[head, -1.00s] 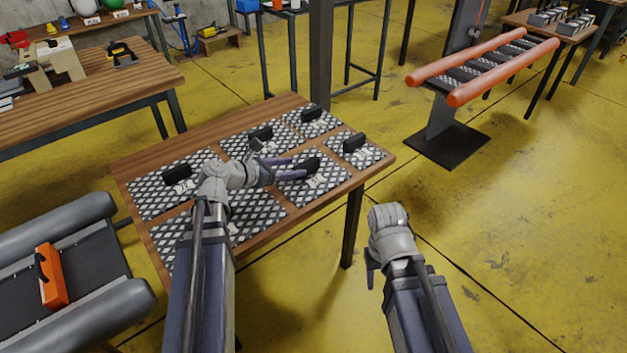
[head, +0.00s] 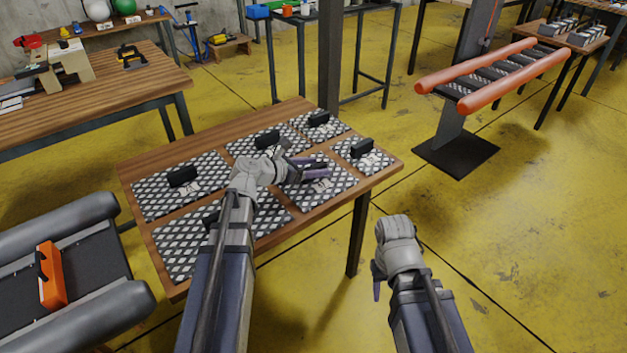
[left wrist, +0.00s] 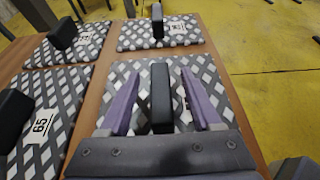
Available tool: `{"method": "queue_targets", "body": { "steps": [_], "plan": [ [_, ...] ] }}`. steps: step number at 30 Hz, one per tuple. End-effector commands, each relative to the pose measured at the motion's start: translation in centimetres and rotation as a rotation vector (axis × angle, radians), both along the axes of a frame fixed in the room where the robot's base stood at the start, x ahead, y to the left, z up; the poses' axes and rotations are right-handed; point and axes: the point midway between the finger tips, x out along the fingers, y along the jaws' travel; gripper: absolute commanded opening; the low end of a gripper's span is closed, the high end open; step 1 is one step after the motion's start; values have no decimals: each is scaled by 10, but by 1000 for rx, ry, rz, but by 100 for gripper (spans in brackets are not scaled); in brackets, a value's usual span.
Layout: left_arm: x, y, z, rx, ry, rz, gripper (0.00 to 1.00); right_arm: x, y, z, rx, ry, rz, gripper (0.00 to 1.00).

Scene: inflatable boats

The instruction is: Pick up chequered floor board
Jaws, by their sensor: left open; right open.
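Several chequered floor boards, each with a black handle block, lie flat on the wooden table. My left gripper (head: 318,168) is over the front middle-right chequered floor board (head: 334,191). In the left wrist view, that board (left wrist: 205,72) lies below the open purple fingers (left wrist: 165,105), one on each side of its black handle (left wrist: 161,97). My right gripper (head: 377,282) is in front of the table, over the floor, apart from the boards.
The wooden table (head: 278,238) also bears a board at its right end (head: 371,165) and one at the back left (head: 150,203). A grey inflatable boat (head: 60,216) with an orange block (head: 51,277) stands at the left. An orange-tubed boat (head: 500,89) stands at the back right.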

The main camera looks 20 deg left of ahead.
Motion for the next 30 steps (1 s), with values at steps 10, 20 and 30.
{"method": "queue_targets", "body": {
  "steps": [10, 20, 30],
  "plan": [
    [9, -7, -5, 0, 0, 1, 62, 0, 0, -5, -1, 0, 0, 50],
    [9, -7, -5, 0, 0, 0, 24, 0, 0, -5, -1, 0, 0, 50],
    [9, -7, -5, 0, 0, 0, 0, 0, 0, -5, -1, 0, 0, 50]
  ]
}}
